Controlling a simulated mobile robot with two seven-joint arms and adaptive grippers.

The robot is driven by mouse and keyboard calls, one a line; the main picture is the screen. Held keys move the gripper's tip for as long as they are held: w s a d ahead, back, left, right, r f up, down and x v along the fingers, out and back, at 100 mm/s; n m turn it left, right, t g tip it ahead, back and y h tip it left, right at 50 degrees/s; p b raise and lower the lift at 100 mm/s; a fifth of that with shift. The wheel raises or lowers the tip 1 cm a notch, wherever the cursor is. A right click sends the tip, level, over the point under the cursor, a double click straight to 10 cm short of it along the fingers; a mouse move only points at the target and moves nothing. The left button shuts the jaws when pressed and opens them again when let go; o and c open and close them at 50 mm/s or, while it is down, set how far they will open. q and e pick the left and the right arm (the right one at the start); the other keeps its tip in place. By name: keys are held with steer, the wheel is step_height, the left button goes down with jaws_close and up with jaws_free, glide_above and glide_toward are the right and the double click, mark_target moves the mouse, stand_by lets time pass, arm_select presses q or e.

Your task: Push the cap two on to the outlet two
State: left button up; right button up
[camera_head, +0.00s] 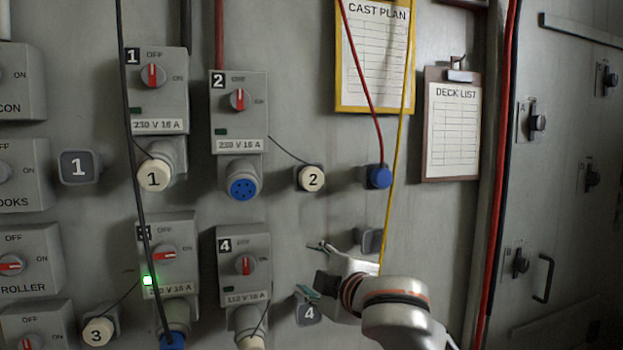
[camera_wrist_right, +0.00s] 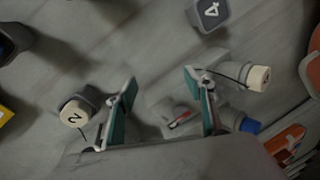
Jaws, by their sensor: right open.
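Cap two (camera_head: 313,178), a round cream cap marked 2, sits on a dark holder on the wall, with a thin tether running to box 2 (camera_head: 240,110). It also shows at the left in the wrist view (camera_wrist_right: 74,113), outside the fingers. Outlet two (camera_head: 243,188) is the uncovered blue socket under box 2, left of the cap. I cannot make it out in the wrist view. My right gripper (camera_head: 312,269) is open, below cap two and right of box 4. Its two teal-padded fingers (camera_wrist_right: 160,80) have nothing visible between them. My left gripper is out of view.
A blue plug (camera_head: 380,176) on a red cable hangs right of cap two. A yellow cable (camera_head: 396,140) runs down behind my right arm. Tag 4 (camera_head: 308,312) is just below the gripper. Cap one (camera_head: 153,175) covers its outlet. A black cable crosses boxes 1 and 3.

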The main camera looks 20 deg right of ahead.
mark_target(313, 180)
steer(key=s+d+r+n+t+h, duration=0.1)
steer(key=s+r, duration=0.1)
steer(key=r, duration=0.6)
steer(key=s+d+r+n+t, duration=0.1)
steer(key=s+r, duration=0.1)
steer(key=r, duration=0.7)
steer(key=shift+s+n+h, duration=0.3)
steer(key=shift+n+h, duration=0.1)
steer(key=shift+d+r, duration=0.1)
steer(key=shift+w+a, duration=0.2)
steer(key=shift+w, duration=4.3)
steer(key=c, duration=1.5)
steer(key=shift+s, duration=0.1)
steer(key=shift+s+d, duration=0.1)
steer(key=shift+s, duration=2.8)
